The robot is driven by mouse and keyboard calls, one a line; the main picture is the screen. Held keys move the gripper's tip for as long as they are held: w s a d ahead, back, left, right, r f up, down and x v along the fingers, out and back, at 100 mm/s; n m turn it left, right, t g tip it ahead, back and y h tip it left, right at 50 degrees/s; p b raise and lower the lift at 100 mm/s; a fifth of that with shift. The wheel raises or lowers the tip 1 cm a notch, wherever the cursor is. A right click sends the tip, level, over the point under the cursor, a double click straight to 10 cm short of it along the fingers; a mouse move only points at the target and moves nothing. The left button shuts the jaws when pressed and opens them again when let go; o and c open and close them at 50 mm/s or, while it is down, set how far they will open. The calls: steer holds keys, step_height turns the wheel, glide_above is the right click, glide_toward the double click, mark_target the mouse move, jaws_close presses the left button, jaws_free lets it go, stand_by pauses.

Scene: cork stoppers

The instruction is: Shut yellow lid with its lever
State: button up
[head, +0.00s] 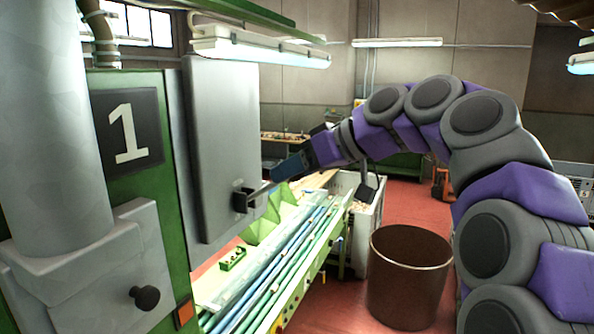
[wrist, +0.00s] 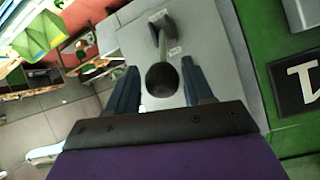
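A grey panel (head: 213,150) stands upright on the green machine; it also shows in the wrist view (wrist: 135,40). A lever (head: 262,190) sticks out from its lower right side. In the wrist view its dark round knob (wrist: 162,80) faces the camera on a short stem. My gripper (head: 282,171) is beside the lever's end. Its blue fingers are apart, one on either side of the knob in the wrist view (wrist: 158,67). I cannot tell whether a finger touches the knob. I see no lid that is clearly yellow.
The green machine bears a dark sign with a white 1 (head: 130,130) and a grey box (head: 95,270) with a black knob (head: 145,298). A bench with long blue and green rods (head: 290,260) lies below the panel. A brown bin (head: 408,280) stands on the red floor.

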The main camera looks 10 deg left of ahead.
steer(key=shift+o, duration=0.4)
steer(key=shift+s+a, duration=0.2)
steer(key=shift+d+r, duration=0.1)
steer(key=shift+d+r, duration=0.1)
steer(key=shift+d, duration=0.15)
steer(key=p+v, duration=0.4)
steer(key=v, duration=1.2)
steer(key=shift+r, duration=0.15)
steer(key=shift+s+d, duration=0.15)
stand_by(0.3)
